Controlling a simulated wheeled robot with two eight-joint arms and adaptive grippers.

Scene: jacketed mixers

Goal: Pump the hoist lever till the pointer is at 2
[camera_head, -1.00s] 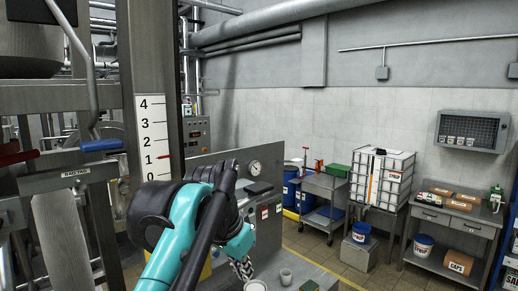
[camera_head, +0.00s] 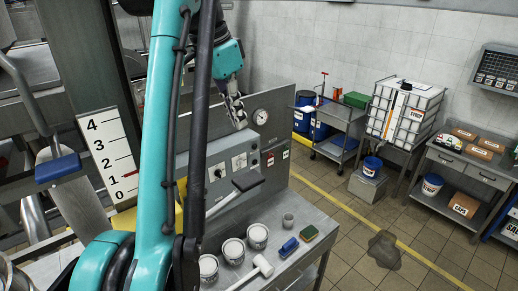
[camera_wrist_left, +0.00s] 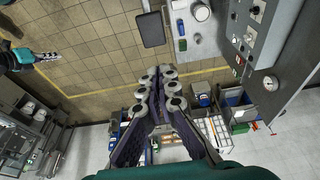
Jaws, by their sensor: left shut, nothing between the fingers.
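The white scale (camera_head: 105,160), numbered 0 to 4, stands at the left of the head view. Its red pointer (camera_head: 130,174) is at the 1 mark. A lever with a flat black grip (camera_head: 248,181) slants up over the workbench. The same grip seems to show in the left wrist view (camera_wrist_left: 152,29). Another lever has a blue grip (camera_head: 57,168) at far left; no readable label tells which is the hoist lever. My left gripper (camera_head: 238,116) is shut and empty, raised above the black grip and apart from it. My right gripper (camera_wrist_left: 46,57) shows small in the left wrist view.
On the workbench (camera_head: 290,262) stand white tubs (camera_head: 258,236), a mallet (camera_head: 262,265), a blue brush (camera_head: 289,246) and a green block (camera_head: 309,233). A control panel with a gauge (camera_head: 261,117) stands behind. The tiled floor right of the bench is mostly open.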

